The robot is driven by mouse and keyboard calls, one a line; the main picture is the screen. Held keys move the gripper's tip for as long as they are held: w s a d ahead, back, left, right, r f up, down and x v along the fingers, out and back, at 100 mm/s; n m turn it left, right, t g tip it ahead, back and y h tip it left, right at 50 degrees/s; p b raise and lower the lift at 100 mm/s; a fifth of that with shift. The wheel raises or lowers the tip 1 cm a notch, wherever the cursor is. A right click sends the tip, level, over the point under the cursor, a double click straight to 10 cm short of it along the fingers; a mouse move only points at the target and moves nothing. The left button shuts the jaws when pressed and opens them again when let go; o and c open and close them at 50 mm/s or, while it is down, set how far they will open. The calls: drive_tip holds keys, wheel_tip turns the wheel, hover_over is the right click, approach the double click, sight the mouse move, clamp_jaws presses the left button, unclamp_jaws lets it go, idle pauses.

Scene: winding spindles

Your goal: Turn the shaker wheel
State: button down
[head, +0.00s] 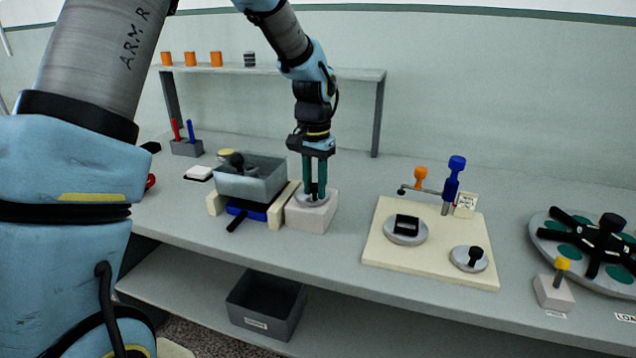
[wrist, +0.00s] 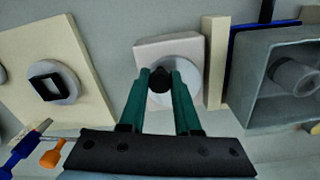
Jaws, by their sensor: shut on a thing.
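The shaker wheel, a light grey disc (wrist: 187,65) with a black knob (wrist: 160,78), sits on a pale pinkish block (head: 312,218). My gripper (head: 314,194) points down over it, with its two green fingers around the knob and shut on it. In the wrist view my gripper (wrist: 160,84) has one finger on each side of the knob. In the head view the fingers hide most of the wheel. To the left of the block stands the shaker, a grey open box (head: 252,182) above a blue plate (head: 245,210) between cream rails (head: 283,204). A dark round-ended thing is in the box.
A cream board (head: 430,268) with two grey discs and a crank with blue and orange handles lies to the right. A round tray (head: 546,234) with a black spoked hub stands far right. A shelf (head: 345,73) stands behind. A grey bin (head: 265,305) is below the table.

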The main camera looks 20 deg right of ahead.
sight(300, 194)
drive_tip(key=m, duration=0.1)
drive_tip(key=m+p, duration=0.1)
drive_tip(key=m, duration=0.1)
drive_tip(key=a+m, duration=0.1)
drive_tip(key=shift+w+a+r+m, duration=0.1)
drive_tip(key=shift+w+m, duration=0.15)
drive_tip(key=shift+m, duration=0.05)
drive_tip(key=m+p, duration=0.1)
drive_tip(key=m, duration=0.2)
drive_tip(key=m+p, duration=0.1)
drive_tip(key=shift+w+a+m+p, duration=0.3)
drive_tip(key=shift+w+a, duration=0.1)
drive_tip(key=m+p, duration=0.1)
drive_tip(key=m, duration=0.1)
drive_tip(key=w+m+p, duration=0.1)
drive_tip(key=m, duration=0.1)
drive_tip(key=shift+w+a, duration=0.1)
drive_tip(key=shift+a, duration=0.1)
drive_tip(key=shift+w+m+p, duration=0.25)
drive_tip(key=shift+m+p, duration=0.45)
drive_tip(key=shift+m, duration=0.45)
drive_tip(key=shift+w+m+p, duration=0.25)
drive_tip(key=shift+m+p, duration=0.45)
drive_tip(key=shift+m, duration=0.45)
drive_tip(key=c, duration=0.6)
unclamp_jaws()
wheel_tip(300, 194, up, 11)
drive_tip(key=b, duration=0.3)
drive_tip(key=shift+f, duration=0.2)
